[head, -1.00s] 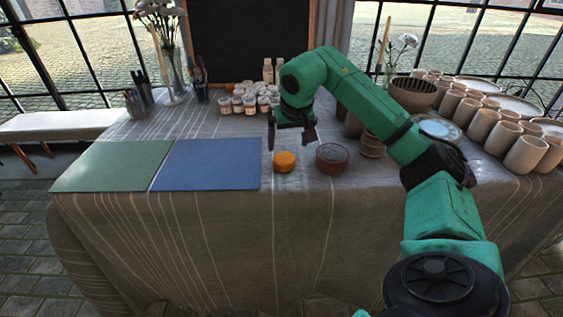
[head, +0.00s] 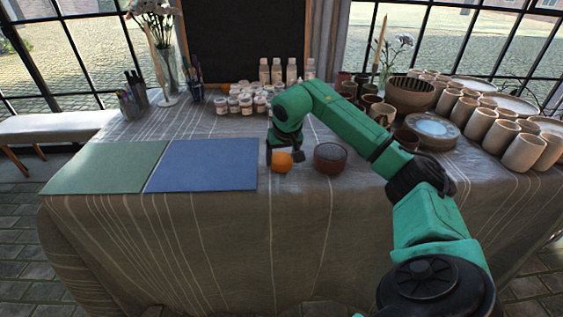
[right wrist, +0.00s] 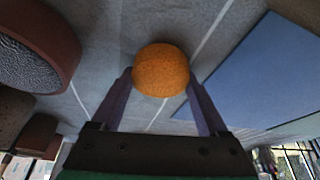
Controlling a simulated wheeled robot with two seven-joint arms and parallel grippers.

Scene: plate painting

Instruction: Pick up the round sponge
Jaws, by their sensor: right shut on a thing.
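The round orange sponge (head: 281,163) is near the front edge of the table, between the blue mat and a dark red-brown bowl. My right gripper (head: 284,157) is down at the sponge, with its fingers on either side of it. In the right wrist view the sponge (right wrist: 161,71) sits between the two fingertips (right wrist: 160,82), and the gripper is shut on it. I cannot tell whether the sponge is clear of the cloth. My left gripper is not in view.
The bowl (head: 330,157) stands close to the right of the sponge. The blue mat (head: 203,165) and green mat (head: 107,167) lie to the left. Small paint jars (head: 247,104) stand behind. Cups (head: 481,123) and plates (head: 432,132) crowd the right side.

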